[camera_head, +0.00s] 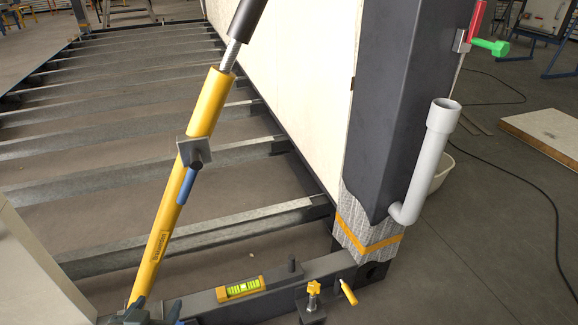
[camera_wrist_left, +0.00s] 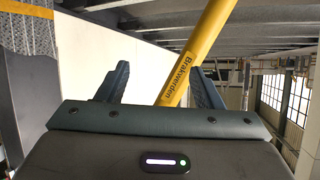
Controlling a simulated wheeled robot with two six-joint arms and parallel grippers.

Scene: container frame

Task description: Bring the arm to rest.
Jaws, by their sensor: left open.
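My left gripper (camera_head: 152,312) is at the bottom edge of the head view, near the lower end of a yellow prop (camera_head: 165,215). In the left wrist view the two dark fingers of this gripper (camera_wrist_left: 162,82) stand apart. The yellow prop (camera_wrist_left: 196,55) rises at a slant behind the gap, closer to the right finger. I cannot tell whether it reaches between the fingers; nothing is visibly clamped. The prop leans up to the right in the head view, with a grey clamp and blue handle midway. My right gripper is not in view.
A beam along the front carries a yellow spirit level (camera_head: 240,289), a yellow-knobbed clamp (camera_head: 313,297) and a yellow peg (camera_head: 348,292). A dark post (camera_head: 400,110) with a grey pipe (camera_head: 432,150) stands right. Crossbeams lie behind; open floor lies at right with a cable.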

